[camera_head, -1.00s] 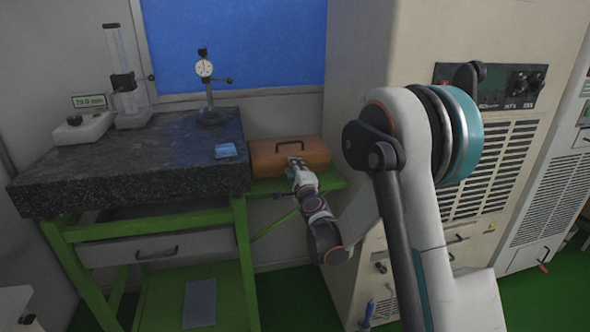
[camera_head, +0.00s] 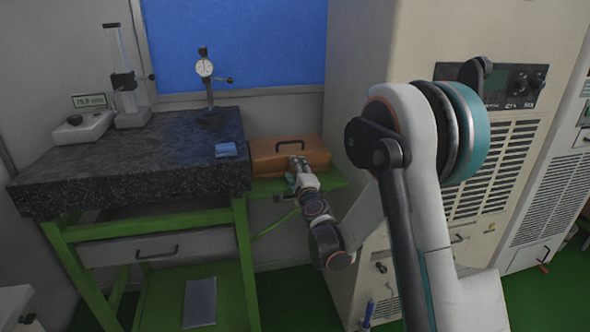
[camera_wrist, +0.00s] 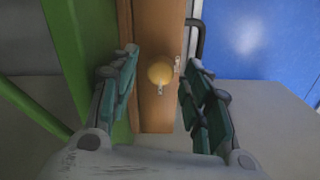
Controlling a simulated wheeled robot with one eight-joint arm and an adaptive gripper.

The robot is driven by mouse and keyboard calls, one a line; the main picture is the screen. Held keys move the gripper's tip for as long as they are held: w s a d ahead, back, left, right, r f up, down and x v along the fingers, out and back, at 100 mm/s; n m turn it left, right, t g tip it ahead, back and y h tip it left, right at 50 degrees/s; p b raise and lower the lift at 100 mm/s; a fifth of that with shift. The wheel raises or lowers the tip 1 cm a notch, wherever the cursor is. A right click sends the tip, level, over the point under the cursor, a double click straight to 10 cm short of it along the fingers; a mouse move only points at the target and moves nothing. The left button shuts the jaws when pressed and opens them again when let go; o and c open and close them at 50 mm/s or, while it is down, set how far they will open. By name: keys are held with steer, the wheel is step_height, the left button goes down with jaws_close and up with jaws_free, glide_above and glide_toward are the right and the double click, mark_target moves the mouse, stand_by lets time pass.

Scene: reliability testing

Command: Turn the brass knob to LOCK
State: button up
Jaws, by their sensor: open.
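The brass knob (camera_wrist: 160,73) shows in the wrist view as a round yellow knob on the front of the brown wooden case (camera_wrist: 153,25). Small pale marks sit beside it and below it; I cannot read them. In the head view the wooden case (camera_head: 318,152) rests on a green shelf, and the knob is hidden behind my gripper (camera_head: 299,166). In the wrist view my gripper (camera_wrist: 160,80) is open, with one finger on each side of the knob and a gap to both. The fingers do not touch the knob.
A dark granite table (camera_head: 120,165) on a green frame stands left of the case, with a blue cloth (camera_head: 226,150) and a dial gauge stand (camera_head: 207,90) on it. A tall beige cabinet (camera_head: 400,40) stands close on the right. The case has a dark handle (camera_head: 290,144).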

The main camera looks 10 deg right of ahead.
steer(key=s, duration=1)
steer(key=shift+s, duration=0.3)
steer(key=s+a+r+n+g+y, duration=0.2)
steer(key=s+a+r+n, duration=0.15)
steer(key=s+n, duration=0.25)
steer(key=s+a+r+n+g+y, duration=0.2)
steer(key=s+r+n, duration=0.2)
steer(key=s+n, duration=0.15)
steer(key=s+d+f+n+g+h, duration=0.1)
steer(key=s+n+g, duration=0.1)
steer(key=s, duration=0.6)
steer(key=s+d+f+n+g+h, duration=0.1)
steer(key=s+n, duration=0.3)
steer(key=s, duration=0.4)
steer(key=s+d+f+n+g+h, duration=0.2)
steer(key=s+d+f+n+g, duration=0.1)
steer(key=s, duration=0.5)
steer(key=shift+d+g, duration=0.25)
steer(key=shift+g, duration=0.15)
steer(key=shift+f, duration=0.1)
